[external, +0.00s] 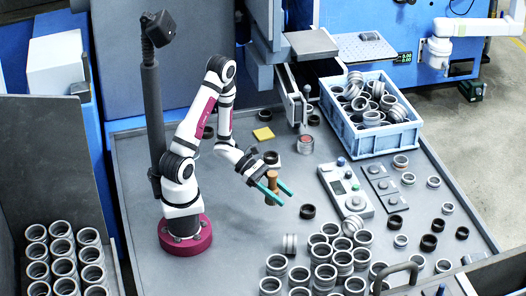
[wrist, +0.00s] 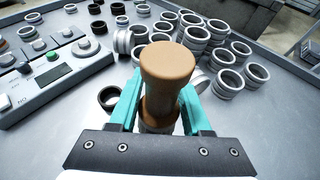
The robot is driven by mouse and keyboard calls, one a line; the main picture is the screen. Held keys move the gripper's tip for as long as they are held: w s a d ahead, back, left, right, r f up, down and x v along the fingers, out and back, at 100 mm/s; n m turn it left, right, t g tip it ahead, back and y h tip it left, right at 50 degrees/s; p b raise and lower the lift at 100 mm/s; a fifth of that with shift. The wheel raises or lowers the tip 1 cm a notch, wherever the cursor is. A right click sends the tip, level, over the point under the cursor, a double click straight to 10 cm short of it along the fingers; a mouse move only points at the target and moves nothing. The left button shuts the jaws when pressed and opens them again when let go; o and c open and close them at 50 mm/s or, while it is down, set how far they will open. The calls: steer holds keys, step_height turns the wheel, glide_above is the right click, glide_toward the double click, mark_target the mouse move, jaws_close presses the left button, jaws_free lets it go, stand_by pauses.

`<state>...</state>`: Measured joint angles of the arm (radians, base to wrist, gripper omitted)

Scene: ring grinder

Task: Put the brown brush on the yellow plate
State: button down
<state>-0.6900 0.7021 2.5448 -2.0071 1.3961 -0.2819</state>
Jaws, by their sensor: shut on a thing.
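My gripper (external: 274,190) has teal fingers and is shut on the brown brush (external: 272,181), which is upright between them. In the wrist view the brush (wrist: 167,70) shows its rounded brown top between the teal fingers (wrist: 160,105); its lower end is mostly hidden. I cannot tell whether the brush touches the table.
A blue crate (external: 372,140) full of rings stands at the back right. A control box (external: 345,189) with buttons is right of my gripper. Several metal rings (external: 325,262) stand at the front. A dark ring (external: 307,211) lies close to my fingers. Table left of the plate is fairly clear.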

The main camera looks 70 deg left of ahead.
steer(key=shift+r, duration=0.7)
steer(key=w+a+r+n+t+y, duration=0.15)
steer(key=w+a+n+y, duration=0.3)
steer(key=a, duration=0.75)
steer(key=w+a+n+t+y, duration=0.2)
steer(key=w+a+n+y, duration=0.25)
steer(key=a, duration=0.75)
steer(key=w+a+r+n+t+y, duration=0.1)
steer(key=w+a+n+y, duration=0.3)
steer(key=a, duration=0.8)
glide_above(271, 131)
steer(key=shift+m, duration=0.3)
step_height(271, 131, down, 7)
steer(key=shift+r, duration=0.1)
step_height(271, 131, down, 4)
steer(key=shift+a+f, duration=0.1)
steer(key=shift+f, duration=0.2)
